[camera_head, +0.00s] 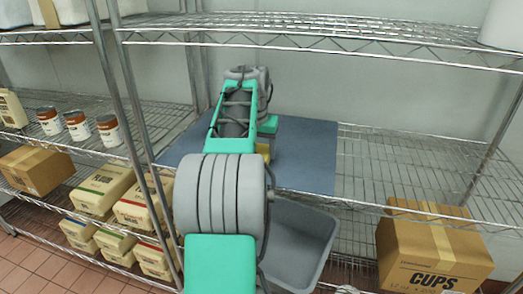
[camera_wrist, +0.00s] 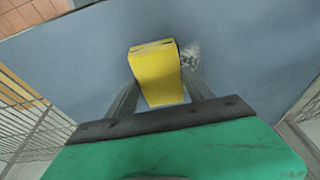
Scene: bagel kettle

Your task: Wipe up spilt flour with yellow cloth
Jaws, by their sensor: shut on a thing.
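My gripper (camera_wrist: 161,84) is shut on the yellow cloth (camera_wrist: 155,70), a folded block shape between the two fingers in the wrist view. Only a small yellow part of the cloth (camera_head: 263,150) shows beside my arm in the head view. A whitish, speckled patch of flour (camera_wrist: 191,54) lies on the blue-grey mat (camera_wrist: 80,60), just right of the cloth's far end. The cloth may cover part of it. The mat (camera_head: 310,160) lies on the middle wire shelf. I cannot tell whether the cloth touches it. My arm hides the flour in the head view.
Wire shelf posts (camera_head: 122,90) and an upper shelf (camera_head: 330,28) frame the space. Cans (camera_head: 77,126) stand on the left shelf. A grey bin (camera_head: 300,240) and a cardboard CUPS box (camera_head: 430,250) are below at right. The mat's right side is clear.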

